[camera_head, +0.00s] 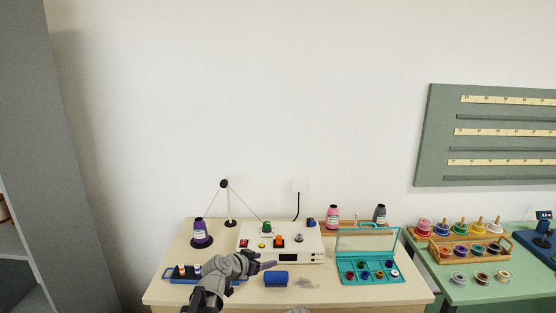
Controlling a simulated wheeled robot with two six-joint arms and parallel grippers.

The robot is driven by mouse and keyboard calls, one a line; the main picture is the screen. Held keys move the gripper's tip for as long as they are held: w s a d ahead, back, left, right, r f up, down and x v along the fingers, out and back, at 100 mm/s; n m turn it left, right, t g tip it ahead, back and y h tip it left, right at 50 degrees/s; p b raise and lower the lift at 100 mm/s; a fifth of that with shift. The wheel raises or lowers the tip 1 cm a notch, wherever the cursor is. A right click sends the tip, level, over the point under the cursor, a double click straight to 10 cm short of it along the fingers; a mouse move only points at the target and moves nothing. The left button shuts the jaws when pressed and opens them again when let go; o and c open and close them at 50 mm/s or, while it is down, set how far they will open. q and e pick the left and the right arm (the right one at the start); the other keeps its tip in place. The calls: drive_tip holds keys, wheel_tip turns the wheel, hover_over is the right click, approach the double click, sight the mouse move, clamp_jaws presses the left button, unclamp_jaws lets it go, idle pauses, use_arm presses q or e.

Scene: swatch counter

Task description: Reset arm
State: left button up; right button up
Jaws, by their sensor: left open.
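My left gripper (268,264) reaches in from the bottom over the front left of the wooden table (160,289). It is open, and I see nothing between its fingers. It is in front of the white machine (306,245), which has coloured buttons and spools on top.
A blue tray (172,279) lies at left, partly behind my arm. A purple thread cone (199,231) stands behind it. A teal box (371,280) with an open lid holds small spools at right. A green table (440,285) with spool racks adjoins at far right.

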use_arm(q)
drive_tip(key=s+d+f+g+y, duration=0.2)
drive_tip(key=s+f+g, duration=0.25)
drive_tip(key=s, duration=0.75)
drive_tip(key=s+d+f+g+y, duration=0.15)
drive_tip(key=s+f+g, duration=0.35)
drive_tip(key=s, duration=0.6)
drive_tip(key=s+a+f+n+y, duration=0.1)
drive_tip(key=s+a+y, duration=0.1)
drive_tip(key=s, duration=0.2)
drive_tip(key=s+a+n+g+y, duration=0.1)
drive_tip(key=s+a+n+y, duration=0.1)
drive_tip(key=s, duration=0.3)
drive_tip(key=shift+s+a+f+y, duration=0.2)
drive_tip(key=shift+a+f+y, duration=0.15)
drive_tip(key=shift+a+f, duration=0.05)
